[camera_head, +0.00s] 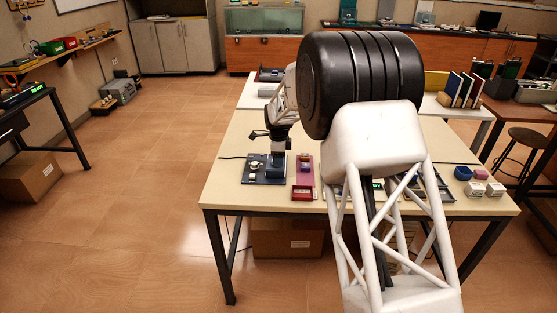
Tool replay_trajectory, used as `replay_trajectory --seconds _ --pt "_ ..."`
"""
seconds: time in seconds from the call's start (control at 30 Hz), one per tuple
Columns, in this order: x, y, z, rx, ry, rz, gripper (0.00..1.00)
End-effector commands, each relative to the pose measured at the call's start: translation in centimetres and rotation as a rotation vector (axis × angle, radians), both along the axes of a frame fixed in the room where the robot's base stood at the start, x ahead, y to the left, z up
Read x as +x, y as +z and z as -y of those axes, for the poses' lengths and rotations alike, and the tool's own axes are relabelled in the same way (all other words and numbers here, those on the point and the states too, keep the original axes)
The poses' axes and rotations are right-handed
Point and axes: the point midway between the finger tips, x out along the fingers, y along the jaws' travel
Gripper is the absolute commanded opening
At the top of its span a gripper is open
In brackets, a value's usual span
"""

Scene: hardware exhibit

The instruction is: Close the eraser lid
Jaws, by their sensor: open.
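My gripper (271,148) hangs from the white wrist at the left part of the table, above the rear of a dark blue board (247,177) with small parts on it. Its dark fingers are small here; it is open, and I see nothing held. To the right lies a pink-red panel (303,180) with a small blue part on it and a dark red box-like piece (302,193) at its front end. I cannot tell for sure which of these is the eraser, or how its lid stands. My arm hides the table's middle.
The pale table (222,186) has bare room at its front left. To the right of my arm are a blue bowl (463,173), small white boxes (486,189) and a dark tray. Upright books (459,90) stand behind.

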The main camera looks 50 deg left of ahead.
Motion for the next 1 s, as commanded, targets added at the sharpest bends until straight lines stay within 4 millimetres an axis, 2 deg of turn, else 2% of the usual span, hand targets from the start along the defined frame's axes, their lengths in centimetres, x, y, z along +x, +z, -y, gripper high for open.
replay_trajectory --seconds 0.53,0.7,1.0 --pt "0.0 6.2 0.0 0.0 0.0 0.0 0.45" --pt "-0.1 7.0 0.0 -0.001 0.0 -0.001 0.45" --pt "-0.1 7.1 0.0 -0.001 0.0 -0.001 0.45"
